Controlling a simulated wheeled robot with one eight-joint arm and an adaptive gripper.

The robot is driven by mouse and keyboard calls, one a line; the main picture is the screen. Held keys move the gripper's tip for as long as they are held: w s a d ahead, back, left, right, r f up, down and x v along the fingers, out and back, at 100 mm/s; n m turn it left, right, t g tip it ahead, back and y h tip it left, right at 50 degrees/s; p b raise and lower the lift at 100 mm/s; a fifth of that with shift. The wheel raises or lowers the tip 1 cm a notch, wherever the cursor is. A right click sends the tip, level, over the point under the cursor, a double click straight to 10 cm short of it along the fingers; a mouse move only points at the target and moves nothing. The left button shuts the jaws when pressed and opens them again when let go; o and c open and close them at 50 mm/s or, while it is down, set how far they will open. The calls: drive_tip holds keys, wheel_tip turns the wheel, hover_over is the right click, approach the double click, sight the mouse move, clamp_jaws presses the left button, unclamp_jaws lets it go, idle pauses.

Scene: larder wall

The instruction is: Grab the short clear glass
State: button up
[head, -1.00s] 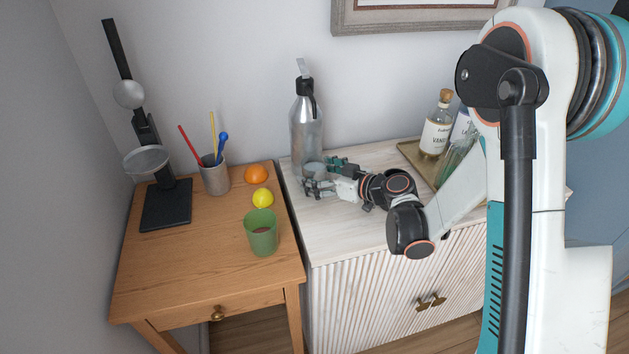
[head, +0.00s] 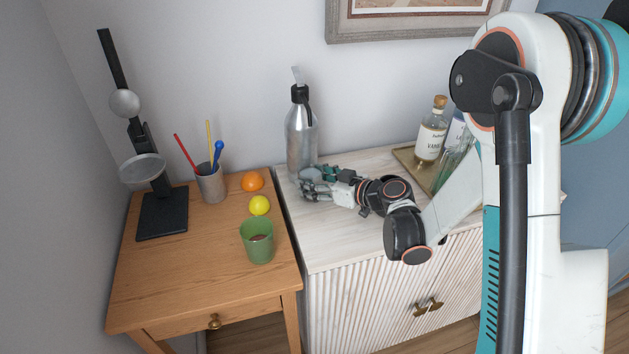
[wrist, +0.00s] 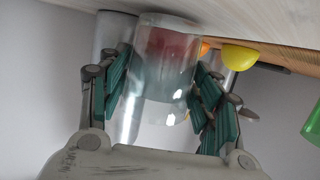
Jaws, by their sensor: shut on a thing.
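The short clear glass (wrist: 165,60) sits between my gripper's fingers in the wrist view, with the teal pads on either side of it. In the head view, the glass (head: 309,173) is partly hidden by the fingers, close in front of the steel bottle. My gripper (head: 312,184) reaches in from the right, low over the white cabinet top, and is shut on the glass. Whether the glass base touches the cabinet top cannot be told.
The steel bottle (head: 301,135) stands just behind the glass. On the wooden table (head: 190,285) are a green cup (head: 257,243), a lemon (head: 260,205), an orange (head: 252,181), a utensil holder (head: 211,186) and a black stand (head: 163,213). A tray (head: 405,156) with bottles is right.

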drive_tip(key=shift+s+r+p, duration=0.1)
drive_tip(key=shift+r+p, duration=1.35)
drive_tip(key=shift+r, duration=1.8)
drive_tip(key=s+d+b, duration=0.1)
drive_tip(key=s+d, duration=0.1)
drive_tip(key=s, duration=0.7)
drive_tip(key=s+d+b, duration=0.2)
drive_tip(key=s+d, duration=0.1)
drive_tip(key=s, duration=0.6)
drive_tip(key=shift+s+d, duration=0.2)
drive_tip(key=shift+s, duration=0.1)
